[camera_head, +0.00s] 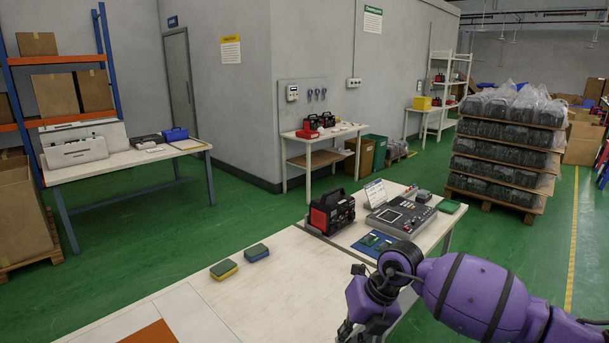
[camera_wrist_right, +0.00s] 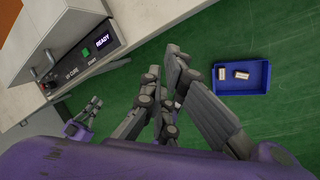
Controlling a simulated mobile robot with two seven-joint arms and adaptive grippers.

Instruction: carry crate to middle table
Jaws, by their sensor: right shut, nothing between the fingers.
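A blue crate (camera_wrist_right: 243,91) with two small pale items in it shows in the right wrist view, on the green floor. In that view, my right gripper (camera_wrist_right: 168,68) is shut and empty, to the left of the crate and apart from it. In the head view, my right gripper (camera_head: 362,326) hangs at the lower edge by the near table (camera_head: 290,280), partly cut off. My left gripper (camera_wrist_right: 92,108) appears small at the lower left of the wrist view; its opening is unclear. The crate is out of the head view. I cannot tell which table is the middle one.
The near table holds two sponges (camera_head: 240,261), a red-black power unit (camera_head: 331,212) and a grey console (camera_head: 400,216). A panel reading READY (camera_wrist_right: 92,50) is beside the wrist. Stacked pallets (camera_head: 505,155) stand at the right. Green floor is open between the tables.

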